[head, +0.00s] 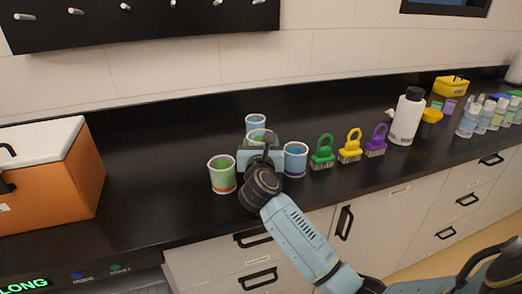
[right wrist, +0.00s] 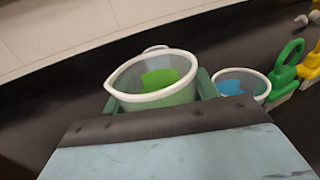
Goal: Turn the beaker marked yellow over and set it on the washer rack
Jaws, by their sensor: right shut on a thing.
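My right gripper (head: 261,160) is shut on a beaker with a pale rim and green contents (head: 258,136), which stays upright. In the right wrist view this held beaker (right wrist: 150,97) sits between the fingers, its mouth up; its marking is hidden. A beaker with green contents and an orange mark (head: 223,180) stands to the left. A beaker with blue contents and a purple mark (head: 295,164) stands close on the right; another pale blue one (head: 255,122) is behind. No yellow mark shows on any beaker. I cannot make out a washer rack. My left gripper is out of view.
An orange box with a white lid (head: 62,180) is at left. The black counter (head: 150,165) between box and beakers is clear.

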